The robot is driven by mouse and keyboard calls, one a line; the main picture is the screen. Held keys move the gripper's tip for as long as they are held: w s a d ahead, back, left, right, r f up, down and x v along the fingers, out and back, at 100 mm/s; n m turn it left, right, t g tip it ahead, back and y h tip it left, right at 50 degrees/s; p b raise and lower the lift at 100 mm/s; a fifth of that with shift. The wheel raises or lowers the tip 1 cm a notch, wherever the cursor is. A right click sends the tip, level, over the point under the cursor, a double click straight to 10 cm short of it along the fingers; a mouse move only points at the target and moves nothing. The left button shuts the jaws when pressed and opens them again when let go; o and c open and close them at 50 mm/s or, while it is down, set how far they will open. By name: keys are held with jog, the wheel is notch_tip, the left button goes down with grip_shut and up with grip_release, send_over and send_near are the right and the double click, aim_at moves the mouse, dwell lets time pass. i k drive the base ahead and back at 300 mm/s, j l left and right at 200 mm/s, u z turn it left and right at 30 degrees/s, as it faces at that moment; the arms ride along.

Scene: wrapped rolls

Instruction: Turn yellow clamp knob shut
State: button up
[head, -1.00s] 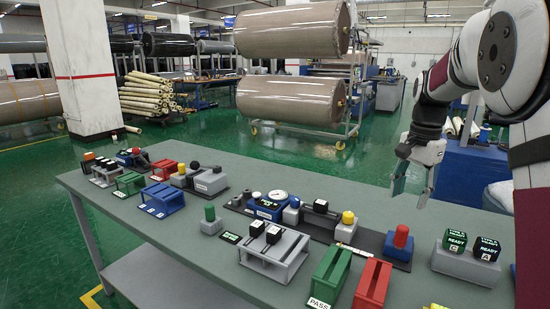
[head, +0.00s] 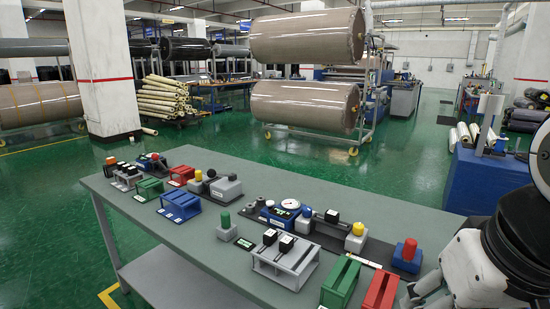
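The yellow knob (head: 358,229) stands upright on a small grey block (head: 355,243) at the right end of a dark base plate on the table. From this view I cannot tell how far it is turned. My gripper (head: 424,292) is low at the right edge of the head view, to the right of and nearer than the knob, and apart from it. Its light grey body shows, but its fingers are partly cut off and unclear, so I cannot see whether they are open.
On the same table (head: 215,252) a blue gauge unit (head: 281,212) stands left of the knob. A red knob on a blue block (head: 406,256) stands to its right. A grey rack (head: 283,262) and green and red slotted blocks (head: 341,283) lie in front.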

aim_at(359, 229)
jog(key=i+j+z, duration=0.2)
jog(key=z, duration=0.2)
jog(key=i+j+z, duration=0.15)
jog(key=j+z, duration=0.2)
